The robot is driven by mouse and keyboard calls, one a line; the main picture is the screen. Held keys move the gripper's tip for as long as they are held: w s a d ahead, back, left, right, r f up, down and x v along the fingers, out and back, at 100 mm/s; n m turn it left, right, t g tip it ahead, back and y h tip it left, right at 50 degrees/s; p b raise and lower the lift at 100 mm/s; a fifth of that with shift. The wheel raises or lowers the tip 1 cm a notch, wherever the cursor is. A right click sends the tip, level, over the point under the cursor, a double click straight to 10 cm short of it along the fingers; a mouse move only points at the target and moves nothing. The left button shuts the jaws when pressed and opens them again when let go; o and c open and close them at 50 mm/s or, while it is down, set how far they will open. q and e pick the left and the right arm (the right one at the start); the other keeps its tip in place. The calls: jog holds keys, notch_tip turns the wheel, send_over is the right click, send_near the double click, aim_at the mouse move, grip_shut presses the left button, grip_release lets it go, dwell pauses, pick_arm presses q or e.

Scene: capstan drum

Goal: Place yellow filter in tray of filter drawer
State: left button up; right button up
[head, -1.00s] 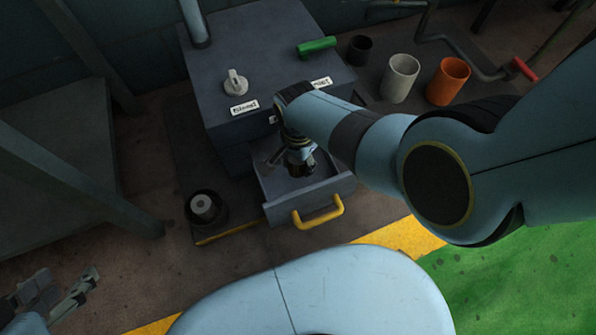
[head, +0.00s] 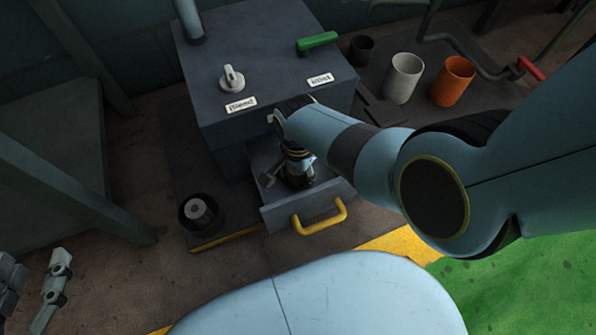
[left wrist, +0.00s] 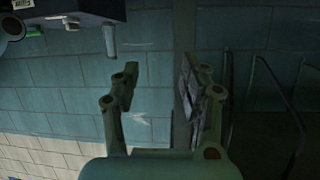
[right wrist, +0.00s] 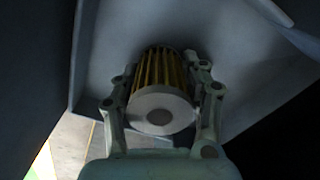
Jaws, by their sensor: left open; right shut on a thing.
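The yellow filter (right wrist: 160,88), a ribbed cylinder with a pale round end cap, shows in the right wrist view between the fingers of my right gripper (right wrist: 162,95), which is shut on it. In the head view my right gripper (head: 284,178) is down inside the open filter drawer (head: 268,213), over its tray, and hides the filter there. The grey tray surface (right wrist: 112,50) lies close behind the filter; whether they touch I cannot tell. My left gripper (head: 30,285) is open and empty at the lower left, and its spread fingers show in the left wrist view (left wrist: 160,95).
The drawer has a yellow handle (head: 320,217). A grey filter (head: 198,208) stands in a dark round holder left of the drawer. The housing above carries a white knob (head: 232,79) and a green handle (head: 317,42). A white cup (head: 403,79) and an orange cup (head: 450,81) stand right.

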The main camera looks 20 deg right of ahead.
pick_arm(q)
jog(key=shift+r, duration=0.1)
jog(key=shift+w+r, duration=0.25)
jog(key=shift+w, duration=0.05)
jog(key=shift+r, duration=0.1)
pick_arm(e)
jog(key=shift+f, duration=0.1)
pick_arm(q)
jog(key=shift+w+r+t, duration=0.1)
jog(key=shift+w+t, duration=0.05)
jog(key=shift+t, duration=0.15)
pick_arm(e)
jog(key=o, duration=1.2)
